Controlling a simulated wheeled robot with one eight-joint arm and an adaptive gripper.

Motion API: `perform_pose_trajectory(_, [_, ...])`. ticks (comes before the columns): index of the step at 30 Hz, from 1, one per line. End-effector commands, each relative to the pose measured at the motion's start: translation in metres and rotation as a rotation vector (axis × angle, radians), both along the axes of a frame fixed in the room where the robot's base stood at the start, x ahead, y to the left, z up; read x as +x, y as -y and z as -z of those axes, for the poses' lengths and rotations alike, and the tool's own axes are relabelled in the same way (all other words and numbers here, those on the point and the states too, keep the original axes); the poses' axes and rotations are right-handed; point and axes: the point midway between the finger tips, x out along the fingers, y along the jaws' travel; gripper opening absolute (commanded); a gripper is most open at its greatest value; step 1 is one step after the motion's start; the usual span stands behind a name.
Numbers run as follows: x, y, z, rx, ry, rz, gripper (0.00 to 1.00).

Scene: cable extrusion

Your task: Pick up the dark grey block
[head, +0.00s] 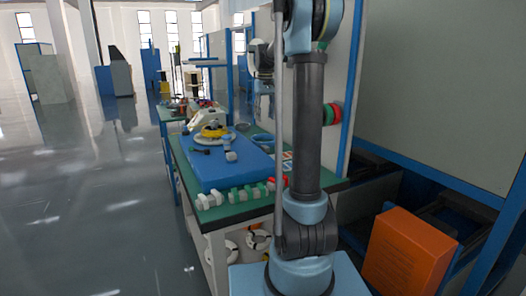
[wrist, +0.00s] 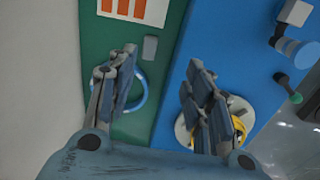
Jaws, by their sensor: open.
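A small dark grey block (wrist: 150,48) lies on the green table top in the wrist view, just right of my left fingertip. My gripper (wrist: 162,62) is open and empty, with its fingers spread on either side of the block in the picture. The left finger overlaps part of a blue ring. The right finger is over a blue board and partly covers a yellow object. In the head view my gripper (head: 262,62) shows small above the table, partly behind my arm. I cannot make out the block there.
The blue ring (wrist: 138,92) and an orange and white card (wrist: 135,8) lie near the block. The blue board (head: 228,165) carries a yellow tool (head: 214,131) and other parts. White and green pieces (head: 248,192) line the table's front edge. An orange box (head: 408,250) stands at right.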

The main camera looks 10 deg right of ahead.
Motion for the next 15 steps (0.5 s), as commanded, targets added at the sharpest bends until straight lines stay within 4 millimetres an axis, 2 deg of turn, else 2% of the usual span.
perform_pose_trajectory(3, [0.017, -0.001, 0.002, 0.0, -0.006, -0.01, 0.47])
perform_pose_trajectory(8, [0.024, -0.002, 0.008, 0.0, -0.009, -0.016, 0.47])
perform_pose_trajectory(15, [0.024, -0.006, 0.046, 0.0, -0.009, -0.021, 0.47])
